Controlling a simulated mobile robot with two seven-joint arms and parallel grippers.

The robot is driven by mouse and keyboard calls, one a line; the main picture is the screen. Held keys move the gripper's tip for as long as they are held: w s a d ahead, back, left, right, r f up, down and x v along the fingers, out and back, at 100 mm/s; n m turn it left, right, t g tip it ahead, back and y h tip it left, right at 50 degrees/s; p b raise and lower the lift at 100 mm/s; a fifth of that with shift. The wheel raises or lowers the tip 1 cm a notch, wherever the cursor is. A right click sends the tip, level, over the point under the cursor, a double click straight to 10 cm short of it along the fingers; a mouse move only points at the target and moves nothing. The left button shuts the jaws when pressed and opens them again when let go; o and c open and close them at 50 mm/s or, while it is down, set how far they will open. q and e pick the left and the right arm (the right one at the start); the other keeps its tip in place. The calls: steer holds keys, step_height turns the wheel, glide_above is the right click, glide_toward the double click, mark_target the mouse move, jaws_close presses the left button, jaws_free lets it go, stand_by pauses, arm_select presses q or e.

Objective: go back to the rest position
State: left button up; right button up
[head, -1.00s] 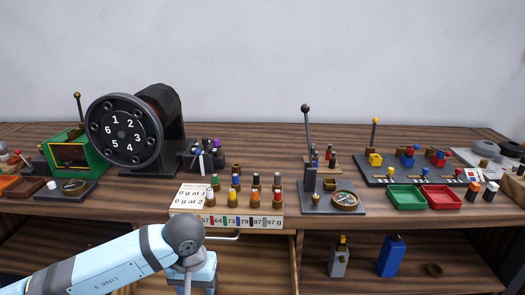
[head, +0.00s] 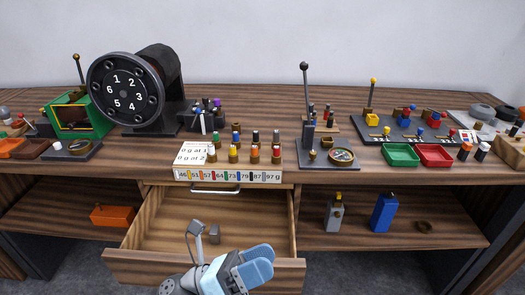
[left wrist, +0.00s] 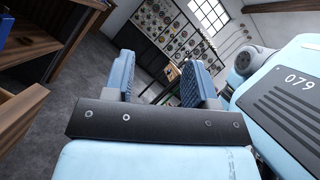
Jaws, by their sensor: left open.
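My left gripper (head: 238,272) is at the lower middle of the head view, in front of the workbench and over the front of an open drawer (head: 160,262). In the left wrist view its two blue fingers (left wrist: 157,85) stand apart with nothing between them. They point away from the bench, toward the room. My right gripper is in neither view.
The open drawer juts out below the bench top (head: 330,95).

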arm_select(q)
steer(key=w+a+f+n+t+y, duration=0.1)
steer(key=a+f+n+t+y, duration=0.2)
steer(key=n+t, duration=0.5)
steer(key=w+a+f+n+t+y, duration=0.15)
steer(key=a+n+t+y, duration=0.25)
steer(key=n, duration=0.7)
steer(key=s+a+f+n+g+y, duration=0.35)
steer(key=a+f+n+y, duration=0.2)
steer(key=f+n, duration=0.45)
steer(key=s+a+f+n+g+y, duration=0.2)
steer(key=s+a+f+n+y, duration=0.5)
steer(key=n, duration=0.5)
step_height(320, 180, up, 16)
steer(key=p, duration=2.6)
steer(key=shift+w, duration=0.3)
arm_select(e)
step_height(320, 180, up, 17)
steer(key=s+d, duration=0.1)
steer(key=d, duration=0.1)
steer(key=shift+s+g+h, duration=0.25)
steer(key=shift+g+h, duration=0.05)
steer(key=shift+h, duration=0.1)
